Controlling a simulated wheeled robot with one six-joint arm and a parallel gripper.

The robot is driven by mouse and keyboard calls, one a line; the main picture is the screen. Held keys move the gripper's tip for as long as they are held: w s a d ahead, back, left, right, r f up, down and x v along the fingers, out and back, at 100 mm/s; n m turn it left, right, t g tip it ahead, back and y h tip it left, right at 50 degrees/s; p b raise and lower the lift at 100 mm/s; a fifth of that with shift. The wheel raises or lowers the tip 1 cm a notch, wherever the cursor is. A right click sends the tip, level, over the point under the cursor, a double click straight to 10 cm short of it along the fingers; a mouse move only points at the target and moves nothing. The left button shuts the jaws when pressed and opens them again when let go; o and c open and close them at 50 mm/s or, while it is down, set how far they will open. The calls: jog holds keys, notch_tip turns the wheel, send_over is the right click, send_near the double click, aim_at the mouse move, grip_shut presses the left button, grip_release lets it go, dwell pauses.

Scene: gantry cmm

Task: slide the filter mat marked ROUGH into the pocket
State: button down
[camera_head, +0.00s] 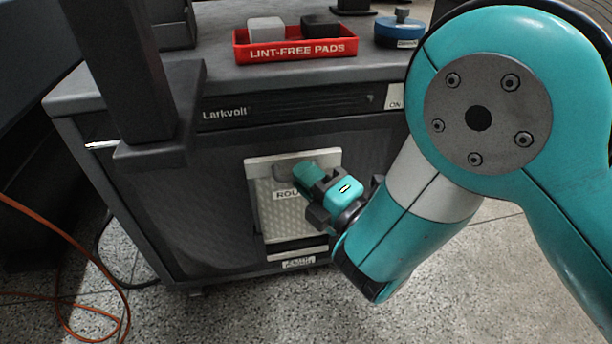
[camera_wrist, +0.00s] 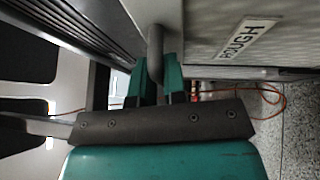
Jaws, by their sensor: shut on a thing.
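The filter mat (camera_head: 283,211) is a pale, textured panel with a label starting "ROU", upright at the front of the dark cabinet. A light strip that looks like the pocket's lower edge (camera_head: 287,254) shows below the mat. I cannot tell how far the mat sits in it.
The cabinet front (camera_head: 195,215) is marked Larkvolt. On its top are a red tray (camera_head: 296,58) of lint-free pads and a blue round container (camera_head: 399,33). A dark column (camera_head: 125,70) stands at left front. An orange cable (camera_head: 62,232) lies on the speckled floor at left.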

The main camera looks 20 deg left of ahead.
aim_at(289, 186)
jog(key=shift+f, duration=0.15)
jog(key=shift+f+b, duration=1.25)
jog(key=shift+f+b, duration=1.15)
jog(key=shift+f, duration=0.15)
jog(key=c, duration=1.1)
grip_release()
